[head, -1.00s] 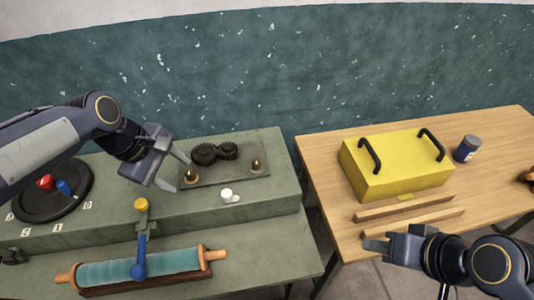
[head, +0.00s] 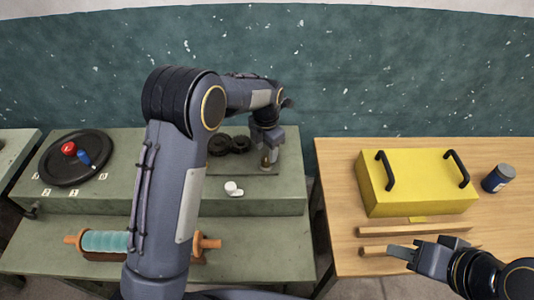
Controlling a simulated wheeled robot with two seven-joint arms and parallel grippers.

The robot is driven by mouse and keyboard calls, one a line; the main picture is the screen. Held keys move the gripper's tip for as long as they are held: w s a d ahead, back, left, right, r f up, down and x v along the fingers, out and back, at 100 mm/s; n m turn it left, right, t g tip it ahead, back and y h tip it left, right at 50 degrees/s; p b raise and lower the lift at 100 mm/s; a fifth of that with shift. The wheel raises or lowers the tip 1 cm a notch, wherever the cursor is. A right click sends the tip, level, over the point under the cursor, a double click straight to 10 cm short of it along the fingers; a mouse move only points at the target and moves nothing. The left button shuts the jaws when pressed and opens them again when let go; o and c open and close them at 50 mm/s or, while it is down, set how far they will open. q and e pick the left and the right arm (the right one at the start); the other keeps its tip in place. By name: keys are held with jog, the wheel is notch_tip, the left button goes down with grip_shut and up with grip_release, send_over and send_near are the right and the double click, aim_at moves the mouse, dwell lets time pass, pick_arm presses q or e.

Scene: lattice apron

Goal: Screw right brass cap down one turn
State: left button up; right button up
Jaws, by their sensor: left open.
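The right brass cap (head: 265,162) stands on a dark plate (head: 243,170) on the green bench's raised shelf. My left gripper (head: 268,158) is open and points down right at this cap, with its fingers around or just beside it; I cannot tell whether they touch. The left brass cap is hidden behind my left arm. My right gripper (head: 403,252) is over the front of the wooden table, apart from the caps; its finger gap is unclear.
Dark gears (head: 238,144) sit close left of my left gripper. A white knob (head: 232,188) is in front of the plate. A black turntable (head: 62,172) stands at left, a teal roller (head: 104,241) below. A yellow box (head: 415,190) and blue jar (head: 497,178) stand on the wooden table.

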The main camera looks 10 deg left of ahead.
aim_at(266, 158)
pick_arm(q)
jog(key=shift+f, duration=1.7)
jog(key=shift+c, duration=0.3)
jog(key=c, duration=0.9)
